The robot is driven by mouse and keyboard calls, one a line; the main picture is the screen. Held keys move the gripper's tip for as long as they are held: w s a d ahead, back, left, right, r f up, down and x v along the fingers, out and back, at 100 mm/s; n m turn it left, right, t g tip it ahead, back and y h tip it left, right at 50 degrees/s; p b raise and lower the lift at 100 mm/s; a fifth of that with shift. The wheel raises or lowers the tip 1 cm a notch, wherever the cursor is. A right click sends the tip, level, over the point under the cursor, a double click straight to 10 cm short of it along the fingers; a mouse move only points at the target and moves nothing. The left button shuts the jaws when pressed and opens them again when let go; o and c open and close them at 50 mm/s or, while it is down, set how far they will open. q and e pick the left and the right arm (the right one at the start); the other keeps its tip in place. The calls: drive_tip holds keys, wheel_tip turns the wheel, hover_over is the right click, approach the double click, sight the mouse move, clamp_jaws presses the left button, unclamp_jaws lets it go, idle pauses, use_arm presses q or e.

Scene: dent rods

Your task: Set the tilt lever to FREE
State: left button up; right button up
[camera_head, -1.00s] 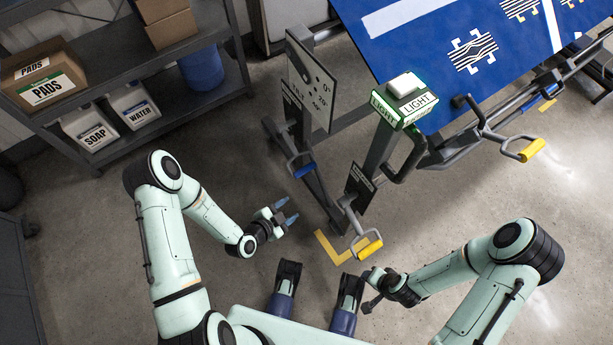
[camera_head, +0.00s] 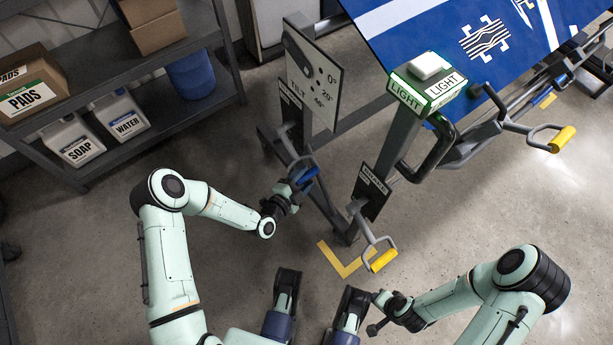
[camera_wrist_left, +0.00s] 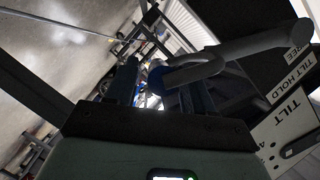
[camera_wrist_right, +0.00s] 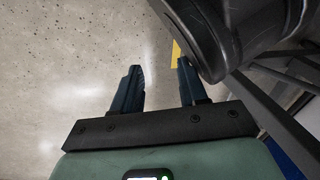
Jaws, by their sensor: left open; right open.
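The tilt lever is a grey bent bar with a blue grip (camera_head: 310,174), below the TILT angle plate (camera_head: 322,95) on the left post. My left gripper (camera_head: 298,182) is at this grip. In the left wrist view the open fingers (camera_wrist_left: 160,88) stand on either side of the blue grip (camera_wrist_left: 156,76); whether they touch it I cannot tell. A small label plate (camera_wrist_left: 292,80) there reads TILT HOLD, with FREE partly cut off at its end. My right gripper (camera_head: 378,312) is low near the front; its open, empty fingers (camera_wrist_right: 158,88) show in the right wrist view.
A lever with a yellow grip (camera_head: 382,260) hangs from the right post beside a label plate (camera_head: 371,190). A green-edged LIGHT box (camera_head: 428,85) tops that post. A blue panel (camera_head: 450,30) fills the upper right. A shelf (camera_head: 90,160) holds jugs and boxes.

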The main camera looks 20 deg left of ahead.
use_arm(q)
drive_tip(key=shift+x, duration=0.85)
use_arm(e)
drive_tip(key=shift+s+d+f, duration=0.1)
drive_tip(key=shift+s+f, duration=0.35)
drive_tip(key=shift+s, duration=0.1)
